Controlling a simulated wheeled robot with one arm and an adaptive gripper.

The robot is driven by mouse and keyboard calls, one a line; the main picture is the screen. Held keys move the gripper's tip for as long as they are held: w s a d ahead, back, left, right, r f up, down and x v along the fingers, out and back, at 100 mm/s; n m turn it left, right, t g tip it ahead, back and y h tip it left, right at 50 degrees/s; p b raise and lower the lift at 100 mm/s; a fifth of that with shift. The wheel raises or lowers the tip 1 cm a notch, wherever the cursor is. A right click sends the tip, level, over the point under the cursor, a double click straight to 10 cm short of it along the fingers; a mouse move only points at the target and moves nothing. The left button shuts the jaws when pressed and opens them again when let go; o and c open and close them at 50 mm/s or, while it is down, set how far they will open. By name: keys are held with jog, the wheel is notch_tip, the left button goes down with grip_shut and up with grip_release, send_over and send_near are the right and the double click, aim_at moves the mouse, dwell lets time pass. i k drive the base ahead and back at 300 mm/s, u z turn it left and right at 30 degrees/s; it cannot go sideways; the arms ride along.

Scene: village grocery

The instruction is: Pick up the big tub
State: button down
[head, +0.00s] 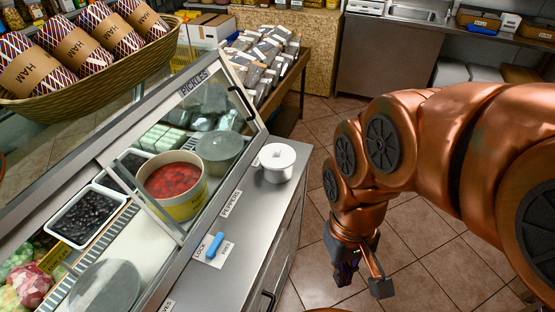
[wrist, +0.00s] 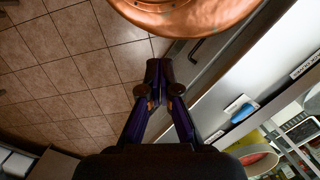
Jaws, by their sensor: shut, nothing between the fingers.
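A big yellow tub (head: 182,207) with red pieces in it stands in the slanted glass counter, near its right end, seen through or beside the glass. Part of it also shows at the lower right of the wrist view (wrist: 262,166). A grey-lidded round tub (head: 219,155) is behind it, and a small white lidded pot (head: 277,162) stands on the steel ledge. My gripper (head: 347,272) hangs over the floor, right of the counter and apart from the tub. In the wrist view my gripper (wrist: 155,66) has its fingertips together with nothing between them.
A blue-handled object (head: 215,245) lies on the steel ledge (head: 250,230) by a "LOCK" label. The glass pane (head: 225,105) slants beside the tub. A black-olive tray (head: 85,215) is to its left. A ham basket (head: 95,78) sits above. The tiled floor is clear.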

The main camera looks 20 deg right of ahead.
aim_at(272, 176)
jog(key=k, duration=0.4)
jog(key=u, duration=0.75)
